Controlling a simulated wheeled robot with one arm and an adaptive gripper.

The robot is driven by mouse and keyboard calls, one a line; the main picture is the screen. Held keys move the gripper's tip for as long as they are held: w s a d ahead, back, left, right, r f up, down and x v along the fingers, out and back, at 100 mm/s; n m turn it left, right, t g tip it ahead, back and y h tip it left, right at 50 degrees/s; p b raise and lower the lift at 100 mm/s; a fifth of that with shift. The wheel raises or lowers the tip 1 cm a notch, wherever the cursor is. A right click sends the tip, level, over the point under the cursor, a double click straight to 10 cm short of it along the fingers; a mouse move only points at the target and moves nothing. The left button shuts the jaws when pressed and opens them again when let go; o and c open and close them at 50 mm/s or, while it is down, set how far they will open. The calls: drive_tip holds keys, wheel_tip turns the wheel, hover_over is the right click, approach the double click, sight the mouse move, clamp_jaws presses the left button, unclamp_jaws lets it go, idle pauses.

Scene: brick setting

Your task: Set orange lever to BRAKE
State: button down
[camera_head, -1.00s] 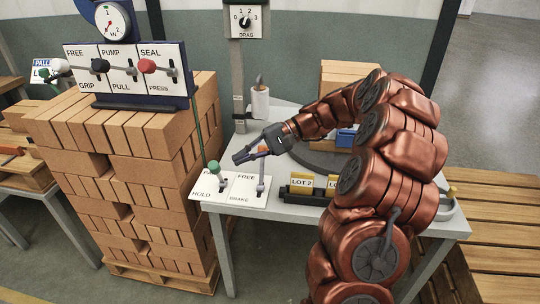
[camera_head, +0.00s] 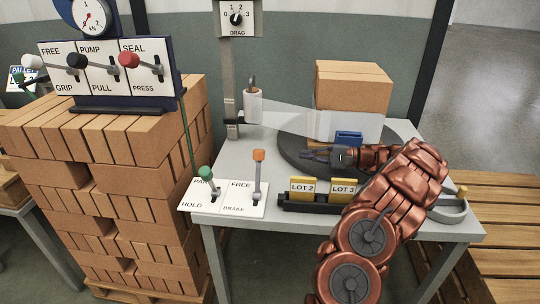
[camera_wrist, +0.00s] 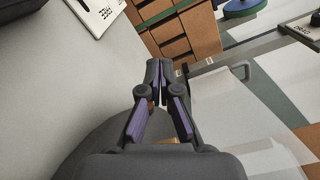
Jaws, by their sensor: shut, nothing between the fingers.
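The orange lever (camera_head: 258,156) stands on a white plate (camera_head: 240,189) at the table's front left, with FREE printed behind and BRAKE in front. Its grey stem rises from the slot, and the orange knob is at the top, toward the FREE side in the picture. I cannot tell its exact tilt. My gripper (camera_head: 304,154) is to the right of the lever, apart from it, over the dark turntable. In the wrist view, my gripper (camera_wrist: 157,76) has its fingertips together with nothing between them. The lever is not clear in the wrist view.
A green lever (camera_head: 205,173) stands close left of the orange one. LOT 2 (camera_head: 302,189) and LOT 3 (camera_head: 343,189) cards stand in a black holder at the front. A clear panel and brick block (camera_head: 352,88) are behind. A brick stack (camera_head: 130,190) is left.

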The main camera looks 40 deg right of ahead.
sight(258, 171)
drive_tip(key=shift+a, duration=0.1)
drive_tip(key=b+x, duration=0.1)
drive_tip(key=x, duration=0.9)
drive_tip(key=shift+s+a+r, duration=0.4)
drive_tip(key=shift+s+a, duration=0.1)
drive_tip(key=shift+a, duration=0.25)
drive_tip(key=shift+s+a+r, duration=0.4)
drive_tip(key=shift+s+a, duration=0.15)
drive_tip(key=shift+a, duration=0.2)
drive_tip(key=shift+s+a+r+n+b, duration=0.85)
drive_tip(key=shift+s+a+b, duration=0.15)
drive_tip(key=shift+b, duration=0.25)
